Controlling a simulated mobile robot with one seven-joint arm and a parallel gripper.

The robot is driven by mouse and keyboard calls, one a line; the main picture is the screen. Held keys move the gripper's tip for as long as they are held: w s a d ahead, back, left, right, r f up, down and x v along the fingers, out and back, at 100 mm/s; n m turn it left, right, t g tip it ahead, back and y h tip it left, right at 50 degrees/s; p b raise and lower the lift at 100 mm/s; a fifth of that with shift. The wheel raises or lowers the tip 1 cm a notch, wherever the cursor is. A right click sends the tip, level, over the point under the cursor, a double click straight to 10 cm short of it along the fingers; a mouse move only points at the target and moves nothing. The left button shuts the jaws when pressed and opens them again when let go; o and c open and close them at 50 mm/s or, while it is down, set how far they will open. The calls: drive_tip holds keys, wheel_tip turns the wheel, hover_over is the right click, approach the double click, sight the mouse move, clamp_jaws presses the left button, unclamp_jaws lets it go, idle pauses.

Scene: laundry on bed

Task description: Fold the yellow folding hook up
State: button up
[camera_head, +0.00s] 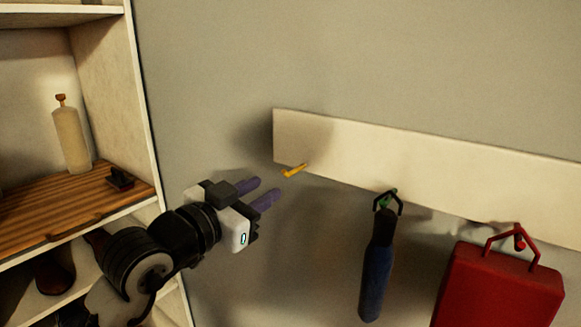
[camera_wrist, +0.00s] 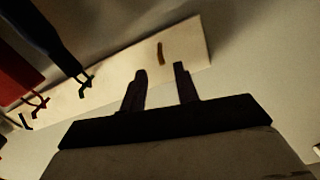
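The yellow folding hook (camera_head: 294,170) juts out from the lower left part of a white wall board (camera_head: 300,130). In the wrist view the hook (camera_wrist: 160,53) is a small dark bar on the board, beyond the fingertips and roughly between their lines. My gripper (camera_head: 267,190) is just left of and below the hook in the head view, apart from it. Its two purple fingers are spread with nothing between them; they also show in the wrist view (camera_wrist: 160,70).
A blue bottle-shaped item (camera_head: 377,275) hangs from a green hook (camera_head: 386,199) and a red case (camera_head: 500,288) from a red hook (camera_head: 519,241), both to the right. A shelf unit (camera_head: 108,100) with a bottle (camera_head: 71,138) stands at left. The wall above the board is clear.

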sight(290, 173)
drive_tip(key=p+x, duration=0.3)
drive_tip(key=x, duration=0.6)
clamp_jaws()
